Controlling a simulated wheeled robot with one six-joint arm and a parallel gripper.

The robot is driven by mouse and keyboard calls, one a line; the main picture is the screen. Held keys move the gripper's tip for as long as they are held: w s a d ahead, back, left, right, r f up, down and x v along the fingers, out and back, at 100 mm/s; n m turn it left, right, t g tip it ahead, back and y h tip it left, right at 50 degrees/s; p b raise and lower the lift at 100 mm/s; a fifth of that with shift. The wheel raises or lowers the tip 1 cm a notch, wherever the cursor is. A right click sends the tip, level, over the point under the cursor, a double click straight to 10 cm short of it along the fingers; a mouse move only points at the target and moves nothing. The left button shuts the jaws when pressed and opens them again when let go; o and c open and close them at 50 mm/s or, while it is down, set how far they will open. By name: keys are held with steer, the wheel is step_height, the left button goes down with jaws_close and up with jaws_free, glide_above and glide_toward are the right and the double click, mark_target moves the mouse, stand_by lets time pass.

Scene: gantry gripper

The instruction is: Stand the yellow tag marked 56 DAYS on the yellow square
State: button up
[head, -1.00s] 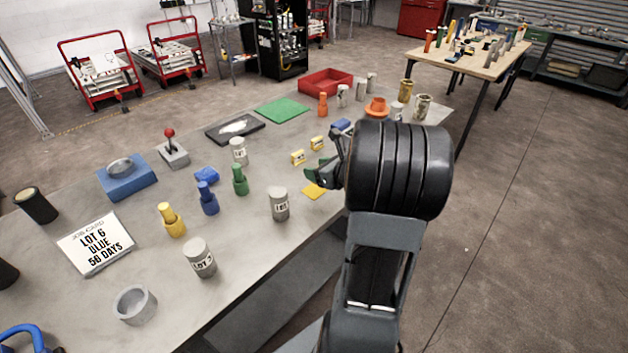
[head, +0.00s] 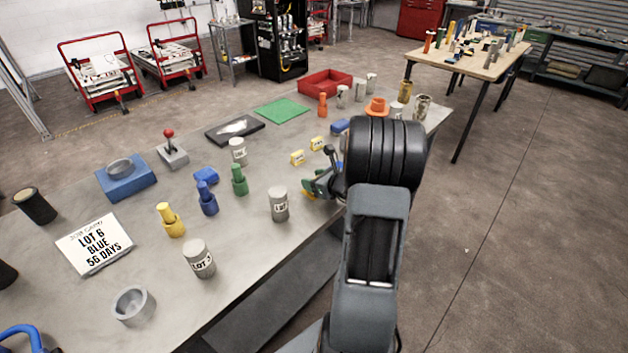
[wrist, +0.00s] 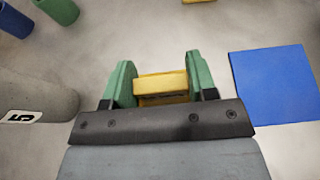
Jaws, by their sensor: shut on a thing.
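My gripper (head: 320,184) is low over the near edge of the grey table. In the wrist view, its green fingers (wrist: 160,82) are shut on a yellow tag (wrist: 162,82) between them. The tag's marking cannot be read. Two other yellow tags stand on the table behind the gripper, one nearer (head: 297,158) and one farther (head: 317,143).
A grey labelled cylinder (head: 279,206) stands just left of my gripper, also in the wrist view (wrist: 35,108). A blue square (wrist: 278,86) lies to the right. Green (head: 239,181), blue (head: 208,200) and yellow (head: 170,221) bottle-like pieces stand farther left. A job card (head: 93,243) reads "LOT 6 BLUE 56 DAYS".

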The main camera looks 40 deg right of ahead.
steer(key=shift+f, duration=0.2)
steer(key=o, duration=0.9)
steer(key=shift+r, duration=0.15)
steer(key=shift+r, duration=0.2)
steer(key=v, duration=1.2)
steer(key=shift+f, duration=0.1)
